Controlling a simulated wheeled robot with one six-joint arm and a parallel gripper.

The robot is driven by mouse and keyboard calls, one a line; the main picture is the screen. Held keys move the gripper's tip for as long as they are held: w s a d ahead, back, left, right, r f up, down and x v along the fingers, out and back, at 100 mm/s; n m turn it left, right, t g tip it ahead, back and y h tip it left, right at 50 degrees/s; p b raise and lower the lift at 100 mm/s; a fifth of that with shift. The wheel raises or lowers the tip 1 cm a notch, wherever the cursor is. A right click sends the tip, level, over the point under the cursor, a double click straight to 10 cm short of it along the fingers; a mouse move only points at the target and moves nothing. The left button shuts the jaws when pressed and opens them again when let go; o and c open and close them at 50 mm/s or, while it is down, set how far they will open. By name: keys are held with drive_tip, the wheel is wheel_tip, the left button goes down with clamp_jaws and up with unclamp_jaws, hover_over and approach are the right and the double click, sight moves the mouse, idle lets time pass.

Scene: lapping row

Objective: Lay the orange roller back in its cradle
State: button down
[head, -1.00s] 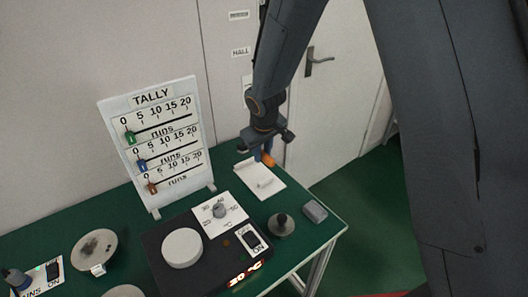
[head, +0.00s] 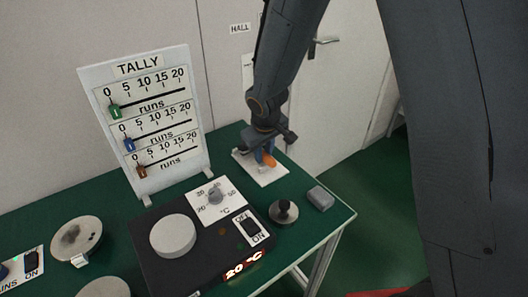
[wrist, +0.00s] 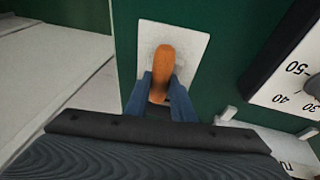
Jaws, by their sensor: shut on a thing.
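The orange roller (head: 269,159) is between the fingers of my gripper (head: 262,155), low over the white cradle plate (head: 272,178) at the back right of the green table. In the wrist view the orange roller (wrist: 163,66) sticks out past the blue fingers of my gripper (wrist: 160,92), which are shut on it. The white cradle plate (wrist: 190,45) lies under and around it in that view. The cradle's supports are mostly hidden by the roller and gripper, so I cannot tell whether the roller touches them.
A TALLY board (head: 150,125) with coloured sliders stands left of my gripper. A black hotplate unit (head: 205,262) with a round plate and dial sits in front. A dark-knobbed round weight (head: 284,212) and a grey block (head: 320,198) lie near the right table edge.

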drive_tip(key=shift+f+b, duration=0.3)
drive_tip(key=shift+f, duration=0.1)
drive_tip(key=c, duration=1.4)
unclamp_jaws()
drive_tip(key=shift+c, duration=0.2)
drive_tip(key=shift+r, duration=0.1)
drive_tip(key=v, duration=0.7)
drive_tip(key=shift+r, duration=0.3)
drive_tip(key=shift+s, duration=0.1)
